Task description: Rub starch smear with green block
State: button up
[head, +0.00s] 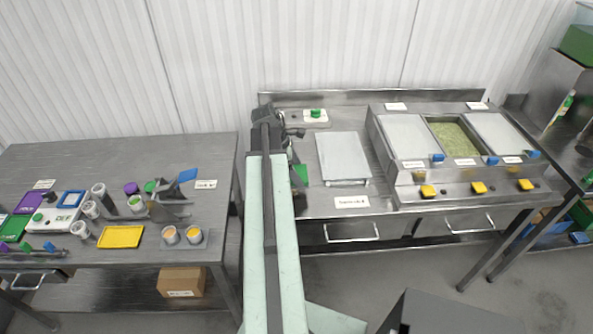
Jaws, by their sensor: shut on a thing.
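My arm reaches up the middle of the head view to the steel bench, and its upper end bends over the bench's left part. My gripper (292,160) is mostly hidden by the arm. It is shut on what looks like the green block (300,174), which shows as a green patch just right of the arm, low over the bench top. I cannot tell whether the block touches the surface. I cannot make out the starch smear; my arm covers part of the bench there.
A pale flat plate (342,157) lies right of the gripper. A white base with a green knob (315,113) stands behind. Farther right is a counter with lidded bins and a bin of green contents (455,138). A cluttered left table (60,160) stands across a narrow gap.

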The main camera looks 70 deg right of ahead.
jog(key=shift+r, duration=0.2)
jog(key=shift+r, duration=0.1)
notch_tip(320, 180, up, 3)
jog(key=p, duration=0.3)
